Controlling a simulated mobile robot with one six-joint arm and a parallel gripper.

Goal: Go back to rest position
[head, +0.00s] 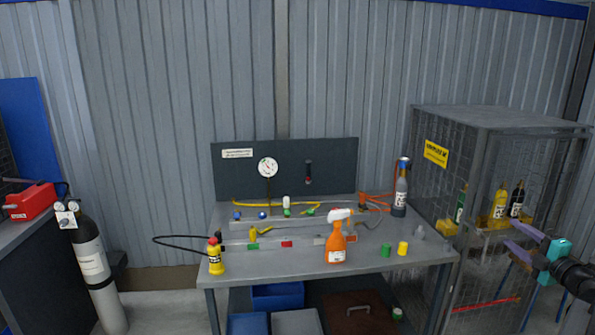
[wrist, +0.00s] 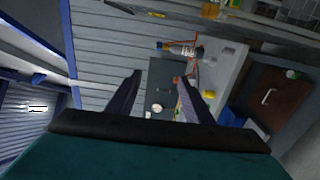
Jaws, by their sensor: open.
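My gripper (head: 512,236) is at the right of the head view, in front of the wire cage. Its two purple fingers are spread apart and point left and up toward the cage. In the wrist view my gripper (wrist: 160,82) shows both fingers apart with nothing between them. The workbench (head: 300,262) stands to the left of the gripper, apart from it.
The wire cage (head: 440,165) holds several bottles. On the bench are an orange spray bottle (head: 337,242), a yellow extinguisher (head: 216,259), a grey blue-topped bottle (head: 400,190) and small caps. A grey cylinder (head: 97,275) stands on the floor at left.

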